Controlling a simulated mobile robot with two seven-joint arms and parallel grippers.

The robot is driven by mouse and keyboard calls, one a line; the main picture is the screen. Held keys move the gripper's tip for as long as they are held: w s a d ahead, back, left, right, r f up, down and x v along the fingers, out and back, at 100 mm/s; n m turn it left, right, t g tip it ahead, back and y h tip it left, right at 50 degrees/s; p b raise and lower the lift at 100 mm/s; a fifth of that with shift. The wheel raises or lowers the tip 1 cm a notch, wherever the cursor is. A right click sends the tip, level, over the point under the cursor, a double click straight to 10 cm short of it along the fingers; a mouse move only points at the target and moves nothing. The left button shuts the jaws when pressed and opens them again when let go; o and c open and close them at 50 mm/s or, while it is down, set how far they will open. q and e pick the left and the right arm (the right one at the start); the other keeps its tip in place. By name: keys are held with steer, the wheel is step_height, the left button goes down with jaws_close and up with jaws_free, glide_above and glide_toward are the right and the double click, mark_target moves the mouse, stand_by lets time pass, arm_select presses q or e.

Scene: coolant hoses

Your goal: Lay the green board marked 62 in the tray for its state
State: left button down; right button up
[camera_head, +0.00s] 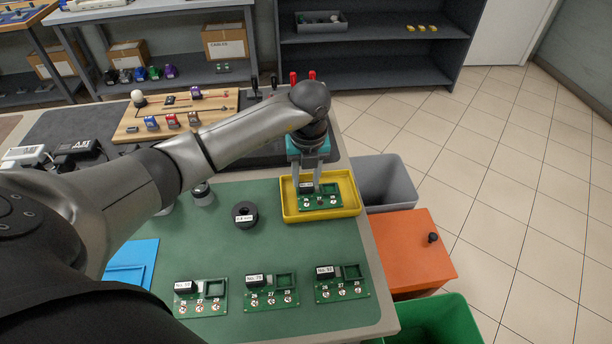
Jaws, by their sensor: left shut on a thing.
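My left gripper (317,188) reaches down over the yellow tray (351,206) at the right edge of the green mat. It is shut on a green board (320,203) that is inside the tray's rim; whether the board touches the floor of the tray I cannot tell. The fingers partly cover its label, so I cannot read the number. Three similar green boards lie in a row at the front: a left one (201,298), a middle one (271,291) and a right one (342,283). Their label numbers are too small to read surely. My right gripper is not in view.
A black tape roll (245,215) and a small jar (203,194) stand on the mat (310,250). Blue flat pieces (131,262) lie at the left. A grey bin (385,180), orange cabinet (411,250) and green bin (440,322) stand right of the table.

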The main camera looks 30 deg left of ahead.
mark_target(307, 188)
arm_select(q)
steer(key=c, duration=0.9)
jaws_free()
steer(key=shift+f, duration=0.1)
steer(key=o, duration=0.4)
steer(key=shift+o, duration=0.2)
step_height(307, 188, up, 12)
steer(key=p, duration=0.2)
steer(key=shift+s+d, duration=0.45)
